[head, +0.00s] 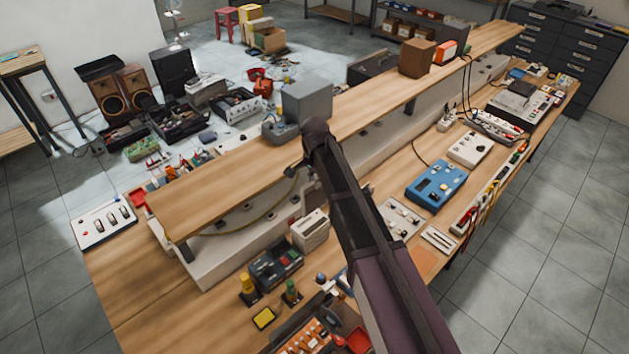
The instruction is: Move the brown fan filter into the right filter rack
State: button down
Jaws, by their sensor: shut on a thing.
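My dark arm reaches up from the bottom right to a joint near the middle of the head view, over the long wooden workbench (140,308). The gripper end is not visible, so I cannot see what it holds. I cannot pick out a brown fan filter or a right filter rack for certain. A plain brown box (416,58) stands on the raised bench shelf (378,110), far from the visible arm; I cannot tell what it is.
A grey box (307,100) stands near the arm's joint. A blue device (436,186) and a white device (468,149) lie on the bench's right side. Wooden speakers (108,98) and electronics crowd the floor at left. Tiled floor (560,235) is clear at right.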

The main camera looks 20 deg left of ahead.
jog(key=shift+r+p, duration=2.05)
jog(key=shift+r, duration=0.15)
jog(key=shift+f, duration=0.1)
